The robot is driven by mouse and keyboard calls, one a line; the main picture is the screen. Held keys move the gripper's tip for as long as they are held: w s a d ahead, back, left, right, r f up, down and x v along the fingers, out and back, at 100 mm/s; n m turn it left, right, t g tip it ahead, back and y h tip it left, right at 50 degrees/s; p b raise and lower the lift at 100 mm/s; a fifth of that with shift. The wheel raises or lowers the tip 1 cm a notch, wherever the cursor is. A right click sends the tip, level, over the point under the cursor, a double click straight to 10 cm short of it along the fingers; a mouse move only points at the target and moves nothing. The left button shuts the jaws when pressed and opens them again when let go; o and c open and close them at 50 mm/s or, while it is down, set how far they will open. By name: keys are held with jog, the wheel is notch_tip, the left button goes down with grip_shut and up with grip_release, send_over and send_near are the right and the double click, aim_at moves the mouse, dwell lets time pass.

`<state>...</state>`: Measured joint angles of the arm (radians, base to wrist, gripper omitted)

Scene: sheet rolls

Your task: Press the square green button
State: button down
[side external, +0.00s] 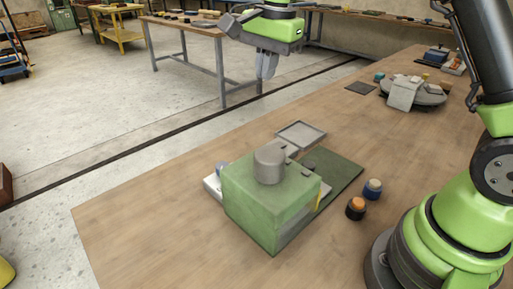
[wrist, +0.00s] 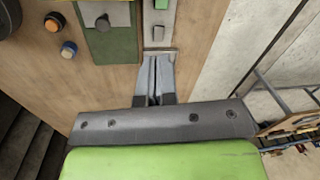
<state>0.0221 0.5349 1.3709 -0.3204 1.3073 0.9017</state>
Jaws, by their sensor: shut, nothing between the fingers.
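A large square green block (side external: 262,205) stands on the near part of the wooden table in the side view, with a grey cylinder (side external: 269,163) on its top. My gripper (side external: 266,76) is shut and empty, high above the table's far edge, well apart from the block. Its fingers show in the wrist view (wrist: 155,62).
An orange-topped button (side external: 355,208) and a beige-topped button (side external: 373,188) stand right of the block. A grey tray (side external: 301,134) lies beyond. A round grey object (side external: 425,94) stands far right. The table's left is clear.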

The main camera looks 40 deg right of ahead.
jog(key=w+d+f+m+g, duration=0.1)
jog(key=w+f+m, duration=0.2)
jog(key=f, duration=0.4)
jog(key=shift+w+f+g, duration=0.15)
jog(key=shift+w+g, duration=0.15)
jog(key=shift+w, duration=0.05)
notch_tip(320, 180, down, 14)
jog(key=shift+r, duration=0.1)
dwell(0.4)
